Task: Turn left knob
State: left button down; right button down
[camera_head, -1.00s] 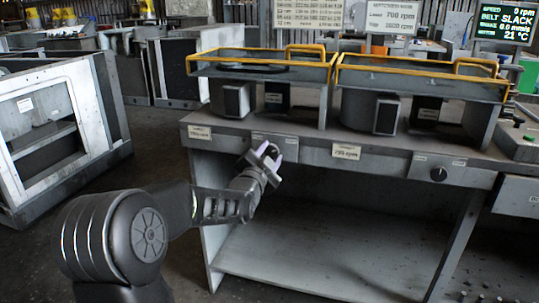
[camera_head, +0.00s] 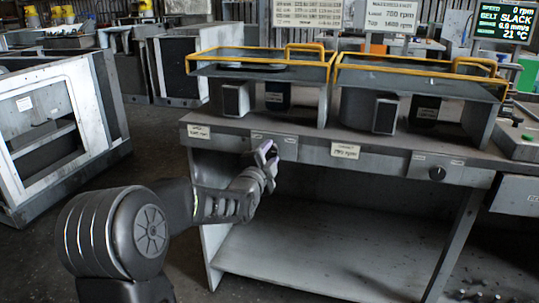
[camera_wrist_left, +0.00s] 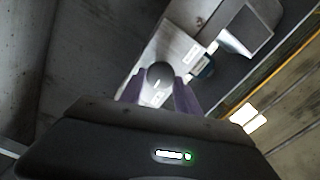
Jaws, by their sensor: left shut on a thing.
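The left knob is a dark round knob on the left front panel (camera_head: 287,147) of the bench. In the left wrist view the knob (camera_wrist_left: 160,72) sits between the two purple fingertips, with a small pale mark on its face. My left gripper (camera_head: 267,157) is at that panel, and it also shows in the left wrist view (camera_wrist_left: 159,92). It is shut on the knob. In the head view the fingers hide the knob. My right gripper is not in view.
A second dark knob (camera_head: 437,174) is on the right front panel. Paper labels (camera_head: 345,150) hang on the bench edge. Yellow-railed housings (camera_head: 262,68) stand on top. The space above the lower shelf (camera_head: 310,260) is open. A screen (camera_head: 504,22) reads 0 rpm and BELT SLACK.

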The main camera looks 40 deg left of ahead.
pick_arm(q)
jog(key=shift+f, duration=0.1)
jog(key=c, duration=0.9)
grip_release()
jog(key=p+v, duration=0.1)
jog(key=v, duration=0.6)
jog(key=shift+s+d, duration=0.15)
jog(key=shift+s, duration=0.25)
